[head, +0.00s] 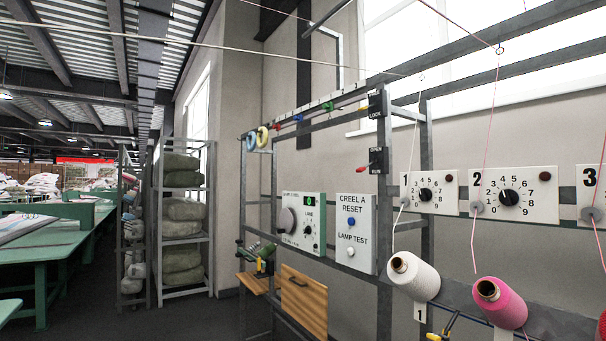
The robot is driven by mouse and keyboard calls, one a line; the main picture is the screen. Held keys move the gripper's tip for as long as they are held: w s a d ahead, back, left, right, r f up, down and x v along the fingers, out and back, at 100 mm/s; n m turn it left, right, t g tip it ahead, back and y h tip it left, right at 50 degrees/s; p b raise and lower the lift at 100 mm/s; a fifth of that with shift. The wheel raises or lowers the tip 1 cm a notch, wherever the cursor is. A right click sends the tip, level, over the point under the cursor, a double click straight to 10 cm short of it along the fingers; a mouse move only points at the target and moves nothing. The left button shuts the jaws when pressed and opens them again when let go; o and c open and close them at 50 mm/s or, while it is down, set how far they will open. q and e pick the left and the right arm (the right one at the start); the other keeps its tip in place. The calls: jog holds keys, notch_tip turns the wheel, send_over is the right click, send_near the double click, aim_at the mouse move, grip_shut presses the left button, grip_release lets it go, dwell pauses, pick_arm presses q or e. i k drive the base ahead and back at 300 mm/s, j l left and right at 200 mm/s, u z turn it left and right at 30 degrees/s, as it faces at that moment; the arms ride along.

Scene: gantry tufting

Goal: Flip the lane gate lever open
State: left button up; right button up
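A small lever with a red tip (361,166) sticks out to the left of a black plate (376,160) on the grey metal frame. The plate reads OPEN at its top and RUN at its bottom. The lever's tip is nearer the RUN end. No label naming the lane gate is readable, so I cannot be sure this is its lever. Above it is a second black plate (376,104) marked LOCK, with a small coloured tip beside it. Neither of my grippers shows in the head view.
A white panel with a dial (303,222) and a CREEL A RESET panel (354,233) sit below. Numbered dial panels (429,191) line the right. A white yarn cone (414,276) and a pink one (502,302) stand in front. Threads cross overhead. Floor at left is clear.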

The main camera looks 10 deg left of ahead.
aim_at(359, 169)
jog(key=i+u, duration=0.35)
jog(key=i, duration=0.35)
jog(key=i+u, duration=0.4)
jog(key=i, duration=0.3)
